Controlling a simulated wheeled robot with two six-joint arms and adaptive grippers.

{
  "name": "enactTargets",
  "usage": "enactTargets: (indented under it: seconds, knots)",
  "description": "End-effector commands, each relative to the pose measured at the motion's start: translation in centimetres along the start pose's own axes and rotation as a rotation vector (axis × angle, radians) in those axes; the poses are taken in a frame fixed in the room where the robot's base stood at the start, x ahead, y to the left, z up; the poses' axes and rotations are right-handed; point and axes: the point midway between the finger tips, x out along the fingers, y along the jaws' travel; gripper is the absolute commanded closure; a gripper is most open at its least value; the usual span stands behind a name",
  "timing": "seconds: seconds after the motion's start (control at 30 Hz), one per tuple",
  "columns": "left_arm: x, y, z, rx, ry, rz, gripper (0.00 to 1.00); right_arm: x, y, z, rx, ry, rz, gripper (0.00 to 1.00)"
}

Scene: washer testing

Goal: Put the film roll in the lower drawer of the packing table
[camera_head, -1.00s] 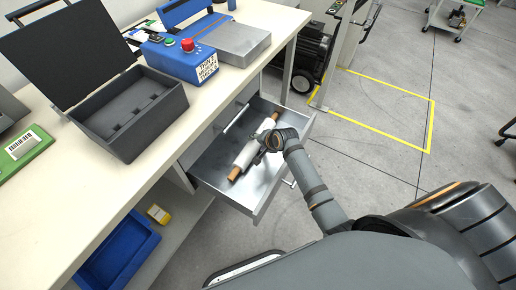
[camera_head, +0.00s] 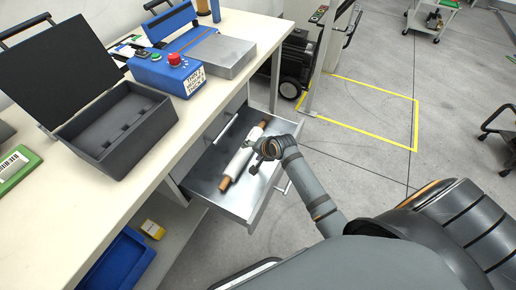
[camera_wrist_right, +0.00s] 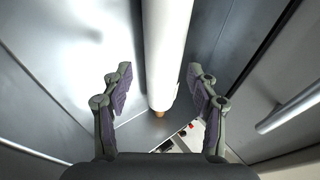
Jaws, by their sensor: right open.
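The film roll (camera_head: 241,160), a white roll on a brown core, lies in the open lower drawer (camera_head: 206,172) of the packing table (camera_head: 112,196). In the right wrist view the roll (camera_wrist_right: 166,45) runs between and beyond the two fingers. My right gripper (camera_head: 259,152) is over the drawer, close to the roll's middle. It shows open in the right wrist view (camera_wrist_right: 160,95), with the fingers apart on either side of the roll and a gap to each. My left gripper is not in view.
A black open case (camera_head: 121,125) and a blue control box with a red button (camera_head: 166,74) stand on the tabletop. A blue bin (camera_head: 118,262) is on the lower shelf. A black wheeled machine (camera_head: 296,62) stands behind the drawer.

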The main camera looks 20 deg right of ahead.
Motion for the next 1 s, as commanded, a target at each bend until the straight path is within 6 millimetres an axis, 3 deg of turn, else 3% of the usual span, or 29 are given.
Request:
enactTargets:
  seconds: [0.1, 0.33, 1.0]
  knots:
    - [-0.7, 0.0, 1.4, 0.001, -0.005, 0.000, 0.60, -3.4, -0.1, -0.1, -0.003, 0.001, 0.001, 0.41]
    - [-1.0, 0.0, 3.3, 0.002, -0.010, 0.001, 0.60, -7.0, -0.1, -0.1, -0.002, 0.000, 0.001, 0.41]
    - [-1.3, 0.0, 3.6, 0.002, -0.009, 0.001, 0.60, -7.9, -0.3, -0.1, 0.000, -0.001, -0.001, 0.41]
